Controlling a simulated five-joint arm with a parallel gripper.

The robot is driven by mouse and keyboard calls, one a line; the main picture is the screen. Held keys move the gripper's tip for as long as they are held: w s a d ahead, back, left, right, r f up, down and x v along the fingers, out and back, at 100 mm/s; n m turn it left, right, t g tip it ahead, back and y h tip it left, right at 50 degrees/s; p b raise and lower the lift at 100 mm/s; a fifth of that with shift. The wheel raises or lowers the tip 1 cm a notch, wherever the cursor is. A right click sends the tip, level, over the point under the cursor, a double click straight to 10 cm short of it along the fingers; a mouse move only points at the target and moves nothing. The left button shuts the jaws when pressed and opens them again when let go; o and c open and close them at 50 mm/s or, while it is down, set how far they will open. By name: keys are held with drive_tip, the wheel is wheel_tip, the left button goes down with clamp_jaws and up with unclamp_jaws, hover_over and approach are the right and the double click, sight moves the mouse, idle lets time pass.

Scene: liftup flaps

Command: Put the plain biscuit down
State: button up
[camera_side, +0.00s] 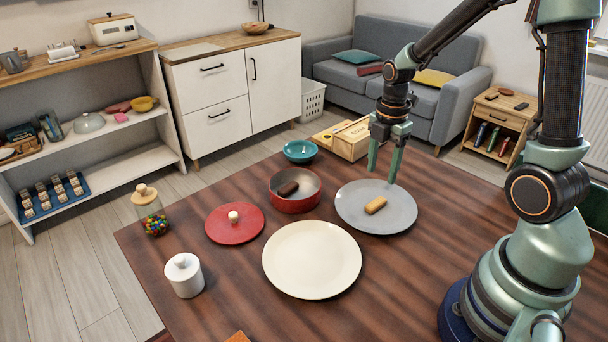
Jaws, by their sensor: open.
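The plain biscuit (376,205) is a small golden-brown bar lying on the grey plate (352,221) at the right of the table. My gripper (381,176) points down above the far part of that plate, with its two green fingers spread apart and nothing between them. The biscuit lies below and nearer the camera than the fingertips, apart from them. A dark brown bar (288,188), perhaps a chocolate biscuit, lies in the red pot (294,205) left of the grey plate.
A cream plate (312,260) lies in front, with a red lid (234,223), white jar (184,275) and sweets jar (151,210) to its left. A teal bowl (300,151) and wooden box (352,140) stand at the back.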

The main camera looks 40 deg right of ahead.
drive_tip(key=s+a+r+m+t, duration=0.2)
drive_tip(key=a+r+m, duration=0.3)
drive_tip(key=r+m, duration=0.2)
drive_tip(key=s+a+r+m+t, duration=0.2)
drive_tip(key=a+r+m+t, duration=0.1)
drive_tip(key=a+r+m, duration=0.3)
wheel_tip(320, 180, up, 2)
drive_tip(key=m, duration=0.4)
drive_tip(key=shift+s+t, duration=0.3)
